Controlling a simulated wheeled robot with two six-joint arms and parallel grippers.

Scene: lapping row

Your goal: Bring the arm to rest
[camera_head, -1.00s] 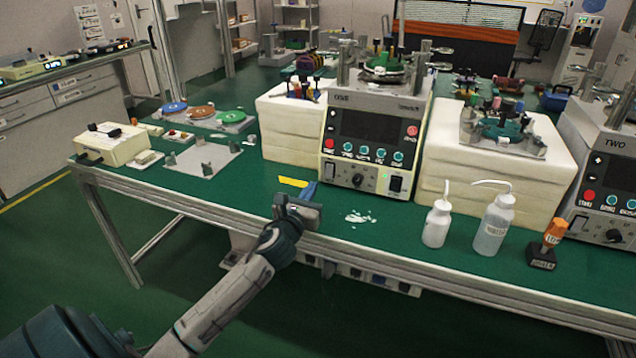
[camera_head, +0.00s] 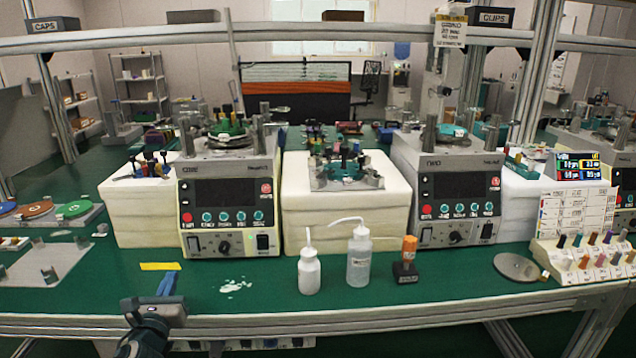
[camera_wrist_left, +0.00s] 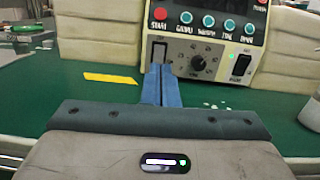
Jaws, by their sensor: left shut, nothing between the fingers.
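My left gripper (camera_head: 167,284) is in the lower left of the head view, over the front edge of the green bench (camera_head: 400,290). Its blue fingers are shut together with nothing between them. In the left wrist view the closed fingers (camera_wrist_left: 161,85) point toward the front panel of a lapping machine (camera_wrist_left: 210,45). A yellow strip (camera_head: 160,266) lies on the bench just beyond the fingertips. My right gripper is not in view.
Two lapping machines (camera_head: 228,205) (camera_head: 458,195) stand at the back. White crumbs (camera_head: 236,286) lie right of my left gripper. Two white bottles (camera_head: 309,272) (camera_head: 358,255) and an orange-handled stamp (camera_head: 406,260) stand mid-bench. A grey disc (camera_head: 516,267) and a marker rack (camera_head: 585,262) are at the right.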

